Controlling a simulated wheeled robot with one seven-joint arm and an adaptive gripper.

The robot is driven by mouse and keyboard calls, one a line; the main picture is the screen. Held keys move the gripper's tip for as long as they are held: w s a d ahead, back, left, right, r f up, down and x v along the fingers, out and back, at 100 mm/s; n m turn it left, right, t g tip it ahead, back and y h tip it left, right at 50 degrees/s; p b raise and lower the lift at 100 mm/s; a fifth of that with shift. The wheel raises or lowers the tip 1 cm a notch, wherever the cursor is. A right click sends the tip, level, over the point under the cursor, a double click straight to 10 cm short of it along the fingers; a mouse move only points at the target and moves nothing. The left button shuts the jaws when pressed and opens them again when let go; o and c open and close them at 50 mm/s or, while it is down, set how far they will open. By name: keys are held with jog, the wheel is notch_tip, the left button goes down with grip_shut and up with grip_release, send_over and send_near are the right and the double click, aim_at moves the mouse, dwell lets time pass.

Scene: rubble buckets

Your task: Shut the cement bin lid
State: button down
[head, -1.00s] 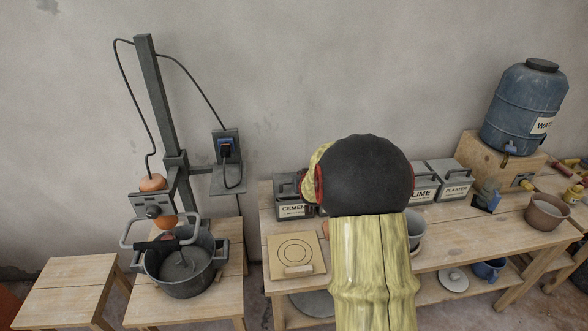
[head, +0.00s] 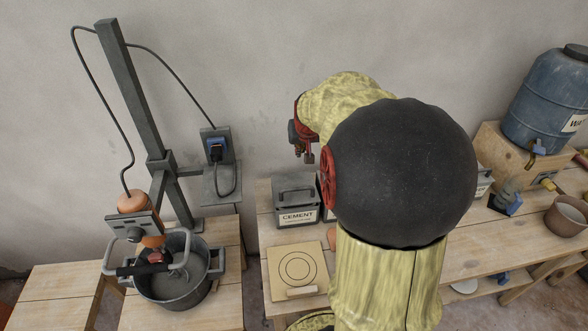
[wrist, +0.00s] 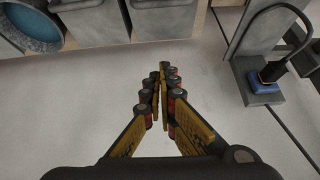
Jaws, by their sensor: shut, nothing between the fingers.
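The cement bin (head: 297,214), a grey box labelled CEMENT, stands on the bench left of my arm in the head view. Its grey lid (head: 296,187) with a raised handle appears to lie down over the top; I cannot tell whether it sits fully flush. My gripper (head: 303,157) hangs above and just right of the bin's back, apart from it. In the wrist view my gripper's fingers (wrist: 162,82) are together with nothing between them. My arm hides the bins to the right of the cement bin in the head view.
A mixer stand with a pot (head: 178,275) is at the left. A wall socket bracket (head: 216,150) is left of my gripper. A square board (head: 298,270) lies in front of the cement bin. The blue water barrel (head: 545,100) is far right.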

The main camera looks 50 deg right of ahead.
jog(key=y+b, duration=0.1)
jog(key=b, duration=0.3)
send_over(299, 190)
jog(key=w+d, duration=0.1)
jog(key=w, duration=0.1)
notch_tip(299, 190, down, 13)
jog(key=shift+s+f+g, duration=0.35)
jog(key=shift+f+g, duration=0.05)
jog(key=shift+f, duration=0.2)
jog(key=shift+a, duration=0.1)
jog(key=shift+s+a+f+b, duration=0.2)
jog(key=shift+s+a+f, duration=0.1)
jog(key=shift+f, duration=0.3)
jog(key=shift+s+a+f+b, duration=0.15)
jog(key=shift+s+f, duration=0.15)
jog(key=shift+f, duration=0.25)
jog(key=shift+r, duration=0.1)
